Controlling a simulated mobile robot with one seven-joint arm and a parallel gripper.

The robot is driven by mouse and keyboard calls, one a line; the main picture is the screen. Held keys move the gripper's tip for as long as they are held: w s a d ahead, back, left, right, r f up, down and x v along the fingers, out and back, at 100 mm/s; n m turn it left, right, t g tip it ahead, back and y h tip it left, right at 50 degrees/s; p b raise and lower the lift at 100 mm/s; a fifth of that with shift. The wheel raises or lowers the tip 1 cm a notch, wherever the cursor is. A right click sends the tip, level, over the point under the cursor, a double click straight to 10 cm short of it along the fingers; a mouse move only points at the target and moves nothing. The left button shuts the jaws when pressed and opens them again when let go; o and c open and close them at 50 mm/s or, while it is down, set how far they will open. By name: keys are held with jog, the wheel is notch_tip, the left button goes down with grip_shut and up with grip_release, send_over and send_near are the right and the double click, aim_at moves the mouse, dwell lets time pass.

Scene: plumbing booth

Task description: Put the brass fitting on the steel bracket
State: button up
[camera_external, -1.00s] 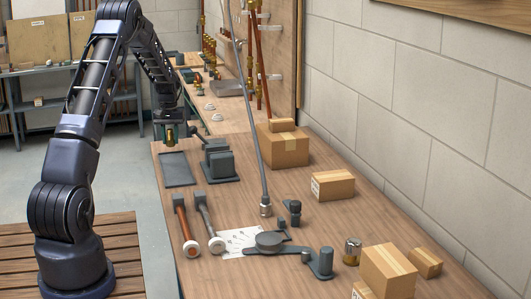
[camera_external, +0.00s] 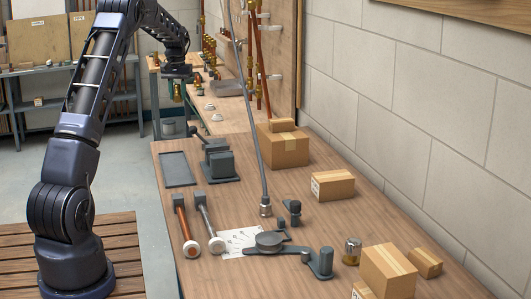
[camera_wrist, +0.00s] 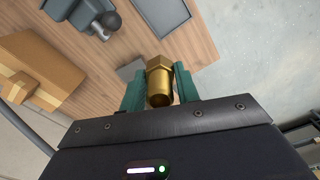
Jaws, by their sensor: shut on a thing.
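My gripper (camera_external: 177,82) is past the far left corner of the near table in the external view. In the wrist view its green fingers (camera_wrist: 160,88) are shut on the brass fitting (camera_wrist: 160,80), a gold-coloured piece with a hex end. The fitting also shows small below the gripper in the external view (camera_external: 177,93), held in the air. I cannot tell for sure which grey part is the steel bracket. A flat grey piece (camera_external: 228,88) lies on the far bench, and a small grey plate (camera_wrist: 130,70) shows beside the fitting in the wrist view.
The near table (camera_external: 200,265) holds a grey vise-like block (camera_external: 220,162), a dark tray (camera_external: 177,168), two white-ended tools, a grey arm-shaped part (camera_external: 290,249) and several cardboard boxes (camera_external: 282,148). Copper pipes stand against the board over the far bench (camera_external: 225,118).

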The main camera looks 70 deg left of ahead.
jog(key=w+a+r+m, duration=0.1)
jog(key=w+a+m, duration=0.35)
jog(key=w, duration=0.65)
notch_tip(320, 180, down, 19)
jog(key=shift+s+d+f, duration=0.1)
jog(key=shift+d, duration=0.05)
jog(key=shift+f, duration=0.1)
jog(key=o, duration=1)
jog(key=shift+o, duration=0.2)
notch_tip(320, 180, up, 12)
